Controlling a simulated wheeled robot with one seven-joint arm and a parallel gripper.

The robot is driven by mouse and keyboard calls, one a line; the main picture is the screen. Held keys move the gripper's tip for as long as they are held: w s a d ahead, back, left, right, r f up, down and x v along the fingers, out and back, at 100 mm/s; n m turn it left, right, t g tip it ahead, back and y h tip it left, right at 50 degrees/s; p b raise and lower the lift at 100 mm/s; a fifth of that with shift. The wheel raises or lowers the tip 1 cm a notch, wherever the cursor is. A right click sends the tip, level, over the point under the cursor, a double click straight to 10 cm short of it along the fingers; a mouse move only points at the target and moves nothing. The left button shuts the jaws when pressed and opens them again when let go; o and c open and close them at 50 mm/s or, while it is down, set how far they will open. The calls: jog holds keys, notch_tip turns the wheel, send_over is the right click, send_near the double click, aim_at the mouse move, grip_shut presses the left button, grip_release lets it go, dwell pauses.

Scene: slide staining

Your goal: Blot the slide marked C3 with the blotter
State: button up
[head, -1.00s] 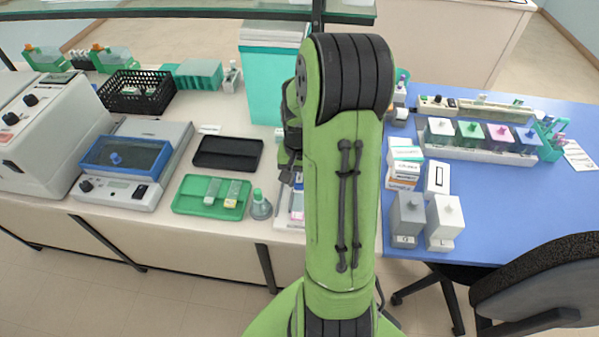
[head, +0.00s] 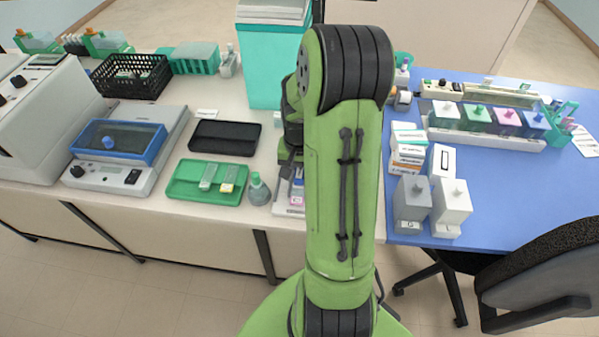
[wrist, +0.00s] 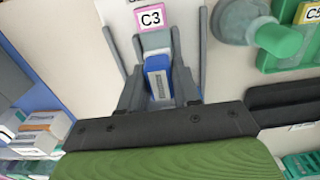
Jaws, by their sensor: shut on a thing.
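My gripper (wrist: 160,88) is shut on a blue block with a pale grey middle, which appears to be the blotter (wrist: 158,66). The slide marked C3 (wrist: 151,17) has a white label with a pink border and lies just ahead of the blotter in the wrist view. The blotter and the grey fingers hide part of what lies below, and I cannot tell whether the blotter touches the slide. In the head view my arm hides most of the gripper; a pink label (head: 297,201) shows beside the arm at the bench's front edge.
A green tray (head: 180,193) with labelled slides and a grey-green bottle (head: 258,190) stand left of the gripper. A black flat case (head: 225,138) lies behind the tray. Small boxes (head: 408,148) and grey and white dispensers (head: 411,205) stand on the blue mat to the right.

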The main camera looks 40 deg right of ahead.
jog(key=shift+f+b, duration=0.45)
jog(key=shift+f, duration=0.15)
dwell(1.7)
jog(key=shift+r, duration=0.1)
notch_tip(320, 180, up, 7)
jog(key=p, duration=0.6)
dwell(0.3)
